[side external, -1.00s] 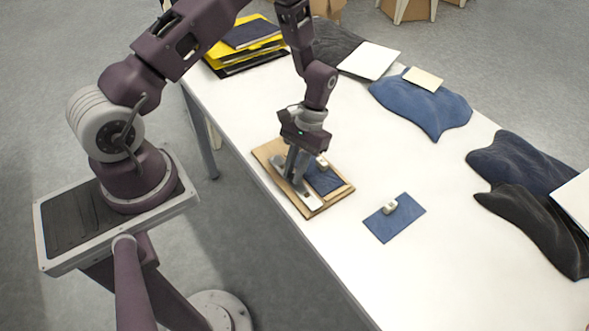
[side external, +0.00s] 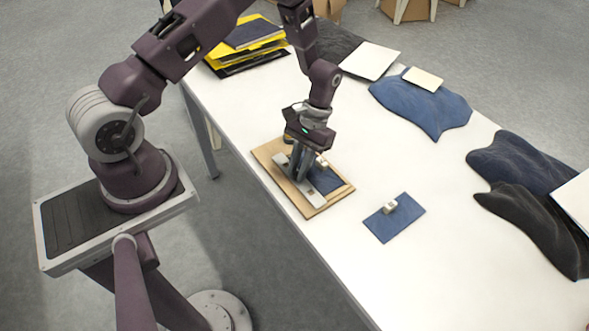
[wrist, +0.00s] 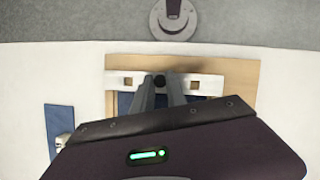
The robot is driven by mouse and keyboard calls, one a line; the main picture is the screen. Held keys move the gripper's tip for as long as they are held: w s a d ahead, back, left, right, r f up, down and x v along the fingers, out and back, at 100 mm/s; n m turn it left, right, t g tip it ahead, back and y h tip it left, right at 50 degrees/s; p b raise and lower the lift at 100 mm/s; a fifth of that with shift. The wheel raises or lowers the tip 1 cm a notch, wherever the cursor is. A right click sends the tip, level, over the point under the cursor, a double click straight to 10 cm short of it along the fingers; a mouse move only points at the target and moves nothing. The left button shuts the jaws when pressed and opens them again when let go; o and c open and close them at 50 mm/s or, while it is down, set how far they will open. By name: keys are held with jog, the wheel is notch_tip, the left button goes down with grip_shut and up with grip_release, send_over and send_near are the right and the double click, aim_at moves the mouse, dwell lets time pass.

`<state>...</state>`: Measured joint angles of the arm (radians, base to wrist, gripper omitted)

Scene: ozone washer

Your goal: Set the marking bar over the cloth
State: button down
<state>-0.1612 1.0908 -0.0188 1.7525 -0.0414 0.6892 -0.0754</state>
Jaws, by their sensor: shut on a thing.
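The marking bar (wrist: 116,82) is a pale, flat strip with square holes. In the side view the marking bar (side external: 311,196) lies lengthwise along the near part of the wooden board (side external: 331,203). My gripper (wrist: 160,82) is shut on the bar's dark middle grip; it also shows in the side view (side external: 299,178). A dark blue cloth (side external: 326,181) lies on the board beside the bar, partly hidden by my fingers. A strip of the cloth (wrist: 124,103) shows below the bar in the wrist view. I cannot tell whether the bar touches it.
A second blue cloth (side external: 405,222) with a small pale block (side external: 390,207) lies right of the board on the white table (side external: 440,280). Rumpled blue garments (side external: 425,105) lie farther back. Clear table surrounds the board's right side.

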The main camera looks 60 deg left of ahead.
jog(key=w, duration=0.4)
jog(key=shift+w, duration=0.15)
jog(key=c, duration=1.3)
grip_release()
jog(key=shift+c, duration=0.2)
jog(key=v, duration=0.7)
